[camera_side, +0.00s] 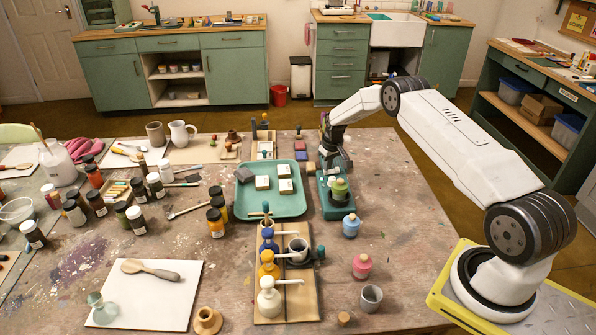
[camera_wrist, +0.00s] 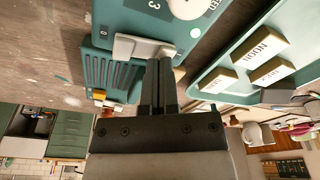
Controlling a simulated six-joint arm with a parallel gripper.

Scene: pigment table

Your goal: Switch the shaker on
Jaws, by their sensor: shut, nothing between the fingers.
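The shaker (camera_side: 338,208) is a teal-green machine on the table, right of the tray, with a green bottle (camera_side: 340,190) standing on it. In the wrist view the shaker's teal body (camera_wrist: 112,22) shows a white switch bar (camera_wrist: 133,47), the marks 0 and 3, and a small pale green round spot. My gripper (camera_wrist: 161,62) is shut and empty, its fingertips at the right part of the white bar. Whether they touch it I cannot tell. In the side view my gripper (camera_side: 331,158) is over the shaker's far end, its fingertips hard to see.
The green tray (camera_side: 290,206) with labelled blocks lies close left of the shaker. A blue bottle (camera_side: 351,225) and a pink bottle (camera_side: 362,266) stand at its near right. A wooden rack (camera_side: 286,300) with bottles is nearer the camera. The table's right side is mostly clear.

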